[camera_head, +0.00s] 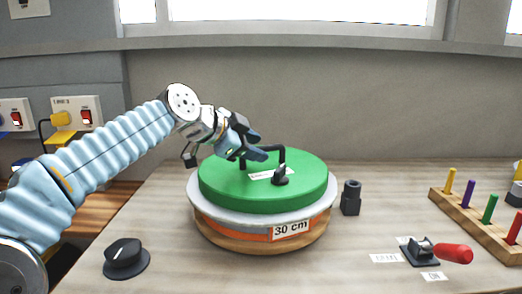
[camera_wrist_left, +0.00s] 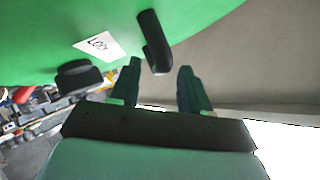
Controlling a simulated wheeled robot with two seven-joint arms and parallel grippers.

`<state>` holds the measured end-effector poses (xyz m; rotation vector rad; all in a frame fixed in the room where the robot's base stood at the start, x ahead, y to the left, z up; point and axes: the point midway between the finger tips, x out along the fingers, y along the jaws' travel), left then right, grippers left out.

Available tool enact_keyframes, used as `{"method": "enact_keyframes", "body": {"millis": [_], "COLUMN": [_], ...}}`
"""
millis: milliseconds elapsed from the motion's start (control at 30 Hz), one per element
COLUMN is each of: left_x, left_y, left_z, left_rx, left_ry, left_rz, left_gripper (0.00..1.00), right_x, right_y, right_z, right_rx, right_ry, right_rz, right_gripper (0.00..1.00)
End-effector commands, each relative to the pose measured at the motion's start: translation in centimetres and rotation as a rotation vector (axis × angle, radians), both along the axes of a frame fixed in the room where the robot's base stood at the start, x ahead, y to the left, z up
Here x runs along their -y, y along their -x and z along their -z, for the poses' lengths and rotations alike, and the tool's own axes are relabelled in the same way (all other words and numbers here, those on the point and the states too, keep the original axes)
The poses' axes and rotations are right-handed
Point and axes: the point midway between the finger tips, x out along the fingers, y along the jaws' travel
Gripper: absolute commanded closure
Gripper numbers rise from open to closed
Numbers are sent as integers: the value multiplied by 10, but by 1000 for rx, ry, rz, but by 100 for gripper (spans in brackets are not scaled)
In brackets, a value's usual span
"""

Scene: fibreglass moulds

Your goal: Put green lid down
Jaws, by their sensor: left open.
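The green lid (camera_head: 310,171) is a thick round disc resting on a grey-white round mould with an orange band labelled "30 cm" (camera_head: 291,229). A black bar handle (camera_head: 282,158) and a white label stand on the lid's top. My left gripper (camera_head: 262,151) is just above the lid at the left end of the handle, its fingers pointing right. In the left wrist view, the two fingers (camera_wrist_left: 157,82) are apart, with the black handle (camera_wrist_left: 153,42) near and partly beyond them. I cannot tell whether they touch it. My right gripper is not in view.
A wooden round base (camera_head: 262,247) carries the mould. A red-handled toggle clamp (camera_head: 436,251) and a rack of coloured pegs (camera_head: 480,222) are at the right. Free table lies in front.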

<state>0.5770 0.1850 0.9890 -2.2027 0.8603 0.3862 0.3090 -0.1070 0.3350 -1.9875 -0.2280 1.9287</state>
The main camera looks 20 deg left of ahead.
Motion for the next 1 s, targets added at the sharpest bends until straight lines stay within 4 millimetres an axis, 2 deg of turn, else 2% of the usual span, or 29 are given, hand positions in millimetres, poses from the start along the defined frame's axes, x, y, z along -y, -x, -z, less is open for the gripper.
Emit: {"method": "enact_keyframes", "body": {"millis": [200,400,600,1000], "left_x": [-24,-39,-42,-42], "left_y": [38,61,67,67], "left_z": [-26,-42,-46,-46], "left_rx": [5,3,1,1], "left_ry": [1,1,1,1], "left_rz": [-2,-2,0,1], "left_gripper": [54,54,54,54], "right_x": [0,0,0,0], "right_y": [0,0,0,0], "right_z": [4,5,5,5], "right_rx": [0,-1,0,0], "right_ry": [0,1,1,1], "right_rz": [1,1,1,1], "right_gripper": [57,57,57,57]}}
